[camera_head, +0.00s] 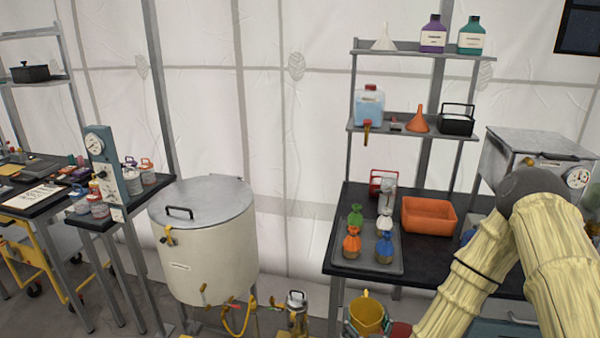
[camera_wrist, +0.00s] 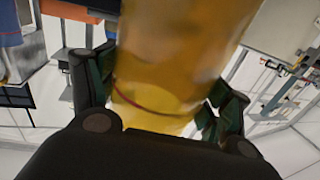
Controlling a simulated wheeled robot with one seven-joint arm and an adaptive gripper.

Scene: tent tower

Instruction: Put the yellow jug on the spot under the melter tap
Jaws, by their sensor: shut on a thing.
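The yellow jug (camera_head: 367,314) is low in the head view, right of the melter, with its rim up. My gripper (camera_wrist: 158,102) is shut on the jug; its dark fingers lie on both sides of the yellow wall (camera_wrist: 165,60) in the wrist view. The melter (camera_head: 205,250) is a cream drum with a grey lid and black handle, left of the jug. A small tap (camera_head: 204,291) shows low on its front. The spot under the tap is below the picture edge and not visible.
A metal can (camera_head: 297,314) with yellow parts stands between melter and jug. A yellow hose (camera_head: 240,318) hangs by the melter. A black bench (camera_head: 345,205) with a tray of bottles and an orange bin (camera_head: 428,216) is behind the jug.

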